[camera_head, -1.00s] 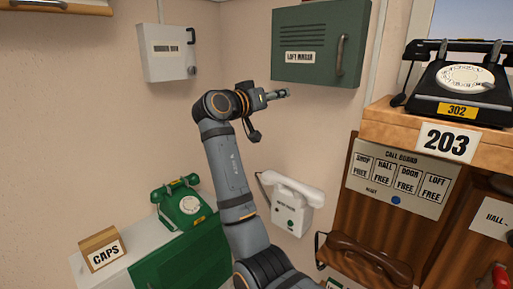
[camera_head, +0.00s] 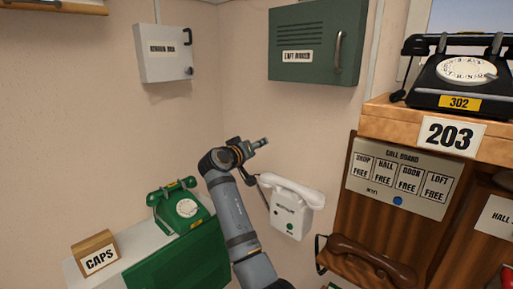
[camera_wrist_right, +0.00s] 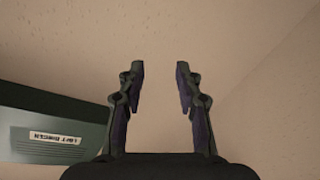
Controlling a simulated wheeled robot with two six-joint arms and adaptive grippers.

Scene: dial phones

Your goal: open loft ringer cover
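The loft ringer (camera_head: 309,75) is a green wall box with slots, a white label and a grey upright handle (camera_head: 337,50) on the right of its front cover. The cover looks shut. My right gripper (camera_head: 264,142) is below and left of the box, apart from it and from the handle. In the right wrist view the gripper (camera_wrist_right: 160,85) is open and empty, its two fingers apart before bare wall. The loft ringer (camera_wrist_right: 50,125) shows there upside down at the left, partly cut off; its handle is out of that view. My left gripper is not in view.
A white wall phone (camera_head: 291,208) hangs just below my right gripper. A grey wall box (camera_head: 163,62) is at the upper left. A wooden shelf (camera_head: 385,112) with a black phone (camera_head: 465,75) stands right of the loft ringer. A green phone (camera_head: 181,208) sits lower left.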

